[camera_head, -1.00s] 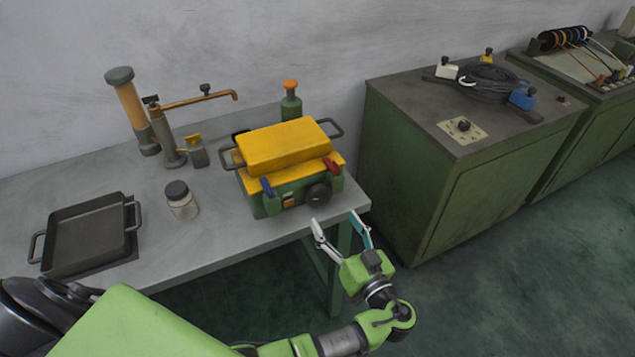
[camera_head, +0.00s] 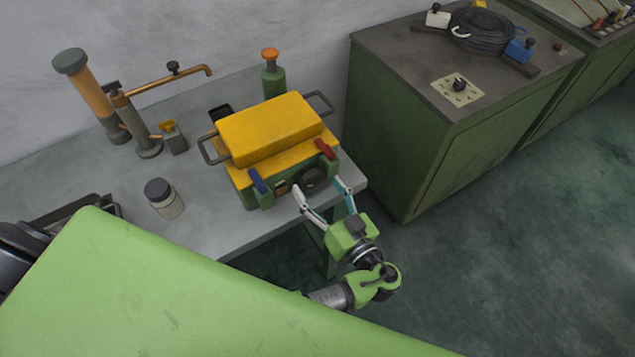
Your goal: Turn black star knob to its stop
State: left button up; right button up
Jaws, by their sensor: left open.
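The black knob (camera_head: 314,180) is a dark round shape on the front of a green box with a yellow top (camera_head: 268,130), near the box's right corner. My left gripper (camera_head: 318,186) is open in front of it. One fingertip is at the knob's left and the other at its right. I cannot tell whether the fingers touch it, and the knob's star shape is not clear at this size. My right gripper is not in view.
The box has a blue clamp (camera_head: 258,180) and a red clamp (camera_head: 325,149). A jar (camera_head: 164,198) stands on the grey table (camera_head: 215,225). A green cabinet (camera_head: 408,130) stands close at the right. My green arm link covers the lower left.

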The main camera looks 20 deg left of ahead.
pick_arm(q)
jog(key=c, duration=1.1)
jog(key=shift+m, duration=0.4)
jog(key=shift+m+b, duration=0.5)
jog(key=shift+m, duration=0.4)
jog(key=m, duration=0.2)
jog(key=shift+s+m, duration=0.1)
jog(key=shift+m, duration=0.3)
jog(key=shift+r+m, duration=0.15)
jog(key=shift+m, duration=0.55)
